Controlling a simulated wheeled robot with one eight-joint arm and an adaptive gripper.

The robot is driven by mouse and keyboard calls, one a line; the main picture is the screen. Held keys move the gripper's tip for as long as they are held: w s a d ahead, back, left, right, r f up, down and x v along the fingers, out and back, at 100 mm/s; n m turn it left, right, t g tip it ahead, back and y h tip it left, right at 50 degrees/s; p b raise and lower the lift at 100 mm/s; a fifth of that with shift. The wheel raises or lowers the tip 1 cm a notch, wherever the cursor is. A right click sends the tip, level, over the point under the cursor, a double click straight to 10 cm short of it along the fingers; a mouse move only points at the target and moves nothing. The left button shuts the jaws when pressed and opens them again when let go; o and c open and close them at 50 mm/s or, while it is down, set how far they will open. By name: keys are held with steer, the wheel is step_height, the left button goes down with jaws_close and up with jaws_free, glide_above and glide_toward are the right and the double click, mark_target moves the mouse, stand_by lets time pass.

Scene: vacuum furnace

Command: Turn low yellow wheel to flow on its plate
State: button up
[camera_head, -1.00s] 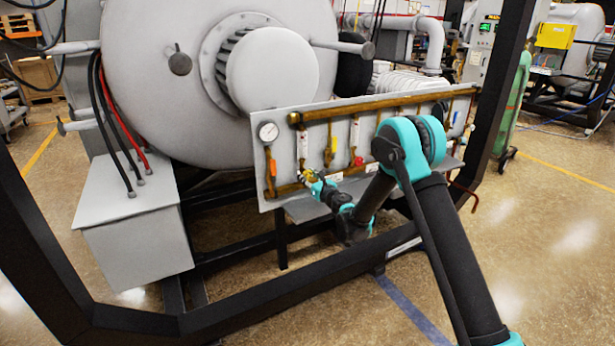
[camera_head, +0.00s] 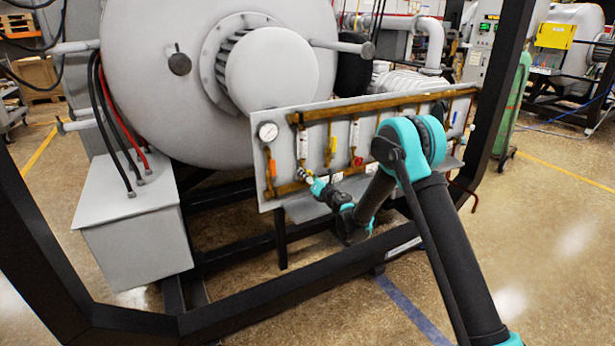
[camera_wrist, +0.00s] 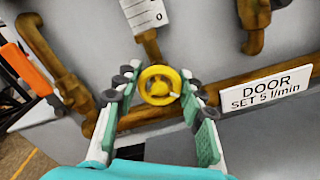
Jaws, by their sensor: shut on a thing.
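The low yellow wheel (camera_wrist: 160,87) sits on the lower brown pipe, between the fingertips of my gripper (camera_wrist: 160,76) in the wrist view. My gripper is shut on its rim from both sides. A pale mark shows on the wheel's lower right. The white plate (camera_wrist: 265,87) to its right reads "DOOR SET 5 l/min". Above the wheel is a white flow tube (camera_wrist: 144,12) with a scale; only its lower end shows, and I cannot read a float level. In the head view my gripper (camera_head: 306,176) reaches the panel's lower left and largely hides the wheel.
An orange-handled part (camera_wrist: 27,68) is left of the wheel in the wrist view. The grey panel (camera_head: 284,150) also carries a round gauge (camera_head: 268,132), a yellow handle (camera_head: 333,145) and a red knob (camera_head: 358,161). A black frame bar (camera_head: 270,300) runs below my arm.

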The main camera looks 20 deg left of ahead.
steer(key=m, duration=0.6)
steer(key=shift+d+f, duration=0.1)
steer(key=m, duration=0.6)
steer(key=shift+m, duration=0.3)
stand_by(0.3)
steer(key=o, duration=1.2)
steer(key=v, duration=1.2)
steer(key=shift+w+d, duration=0.1)
